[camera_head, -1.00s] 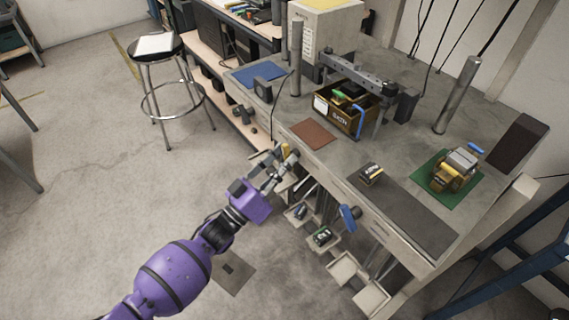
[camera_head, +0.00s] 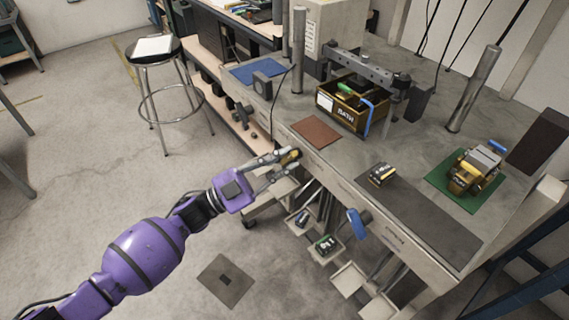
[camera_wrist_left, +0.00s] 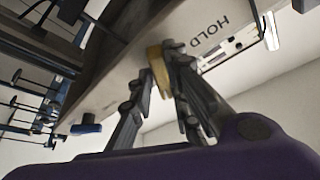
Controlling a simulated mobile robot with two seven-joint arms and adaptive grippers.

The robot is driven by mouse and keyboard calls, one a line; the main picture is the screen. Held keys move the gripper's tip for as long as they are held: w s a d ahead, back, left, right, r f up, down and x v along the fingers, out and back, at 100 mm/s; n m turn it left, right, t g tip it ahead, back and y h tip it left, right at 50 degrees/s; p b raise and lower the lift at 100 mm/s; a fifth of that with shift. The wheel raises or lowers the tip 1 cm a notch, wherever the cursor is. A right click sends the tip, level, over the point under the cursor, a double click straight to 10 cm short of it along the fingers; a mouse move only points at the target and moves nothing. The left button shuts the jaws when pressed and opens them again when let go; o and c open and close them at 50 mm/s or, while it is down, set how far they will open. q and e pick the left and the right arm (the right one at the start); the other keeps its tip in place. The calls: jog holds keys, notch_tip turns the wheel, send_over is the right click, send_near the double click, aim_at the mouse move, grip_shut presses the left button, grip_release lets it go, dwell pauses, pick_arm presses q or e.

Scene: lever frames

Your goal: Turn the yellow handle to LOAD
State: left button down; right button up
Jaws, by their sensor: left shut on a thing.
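The yellow handle (camera_head: 289,157) sits on the front face of the bench, below the brown mat. It also shows in the left wrist view (camera_wrist_left: 158,70), near the printed word HOLD (camera_wrist_left: 209,36). My left gripper (camera_head: 284,164) has its fingers on either side of the yellow handle and is shut on it; the left wrist view shows the fingers (camera_wrist_left: 166,75) meeting it. The word LOAD cannot be read in either view. My right gripper is out of view.
A blue handle (camera_head: 357,222) juts from the bench front to the right. Small trays (camera_head: 349,280) stick out below it. A BATH box (camera_head: 344,115), a black and yellow block (camera_head: 382,174) and a green mat (camera_head: 437,181) are on the bench top. A stool (camera_head: 153,48) stands left.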

pick_arm(q)
jog(key=shift+w+a+r+m+g, duration=0.15)
jog(key=shift+m+g, duration=0.1)
jog(key=shift+m, duration=0.4)
jog(key=shift+w+a+r+m+g, duration=0.15)
jog(key=shift+m+g, duration=0.1)
jog(key=shift+m, duration=0.4)
jog(key=shift+d, duration=0.1)
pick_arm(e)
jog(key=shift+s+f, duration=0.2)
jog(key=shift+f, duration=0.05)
pick_arm(q)
jog(key=shift+m, duration=0.5)
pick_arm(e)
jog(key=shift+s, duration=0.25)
pick_arm(q)
jog(key=c, duration=1.8)
grip_release()
jog(key=shift+o, duration=0.2)
jog(key=shift+s+f, duration=0.15)
jog(key=v, duration=1.2)
jog(key=shift+r, duration=0.2)
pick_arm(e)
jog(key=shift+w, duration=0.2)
